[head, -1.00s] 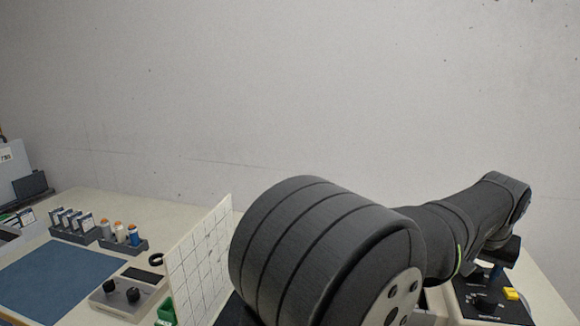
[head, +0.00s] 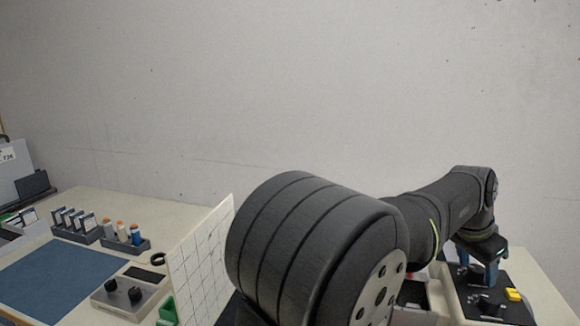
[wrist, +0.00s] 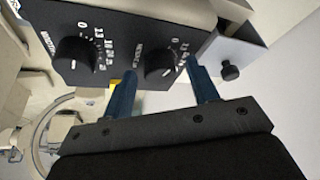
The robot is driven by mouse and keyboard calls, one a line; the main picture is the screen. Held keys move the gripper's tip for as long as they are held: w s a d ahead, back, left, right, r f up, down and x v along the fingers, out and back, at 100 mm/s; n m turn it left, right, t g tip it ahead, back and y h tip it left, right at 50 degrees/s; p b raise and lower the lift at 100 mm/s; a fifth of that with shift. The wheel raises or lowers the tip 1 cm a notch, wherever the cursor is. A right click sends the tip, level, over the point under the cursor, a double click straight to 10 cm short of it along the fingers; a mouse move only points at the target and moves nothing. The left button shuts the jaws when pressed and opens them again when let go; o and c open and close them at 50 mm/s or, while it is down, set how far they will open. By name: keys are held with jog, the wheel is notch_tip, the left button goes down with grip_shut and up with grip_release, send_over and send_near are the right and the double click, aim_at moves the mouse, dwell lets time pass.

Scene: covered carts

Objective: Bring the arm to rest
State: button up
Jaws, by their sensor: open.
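My gripper (head: 482,266) is at the right of the head view, at the end of my dark arm, above a black control panel (head: 520,312). In the wrist view its two blue fingers (wrist: 162,88) are spread apart with nothing between the tips. The black panel with two round knobs and white number scales (wrist: 112,40) shows just beyond the fingertips. The right knob (wrist: 160,57) appears between and beyond the fingers; I cannot tell the exact gap. The left knob (wrist: 74,53) is to the left of the fingers.
A white gridded board (head: 200,262) stands left of my arm. A yellow part (head: 513,295) sits on the right panel. The wall behind is bare.

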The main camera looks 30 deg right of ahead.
jog(key=shift+w+m+g, duration=0.15)
jog(key=shift+m+g, duration=0.45)
jog(key=shift+m, duration=1.2)
jog(key=shift+y, duration=0.3)
jog(key=n, duration=0.2)
jog(key=n+t, duration=0.1)
jog(key=shift+s+n, duration=0.2)
jog(key=shift+n, duration=0.2)
jog(key=shift+n+t, duration=1)
jog(key=shift+n, duration=1.1)
jog(key=shift+h, duration=0.4)
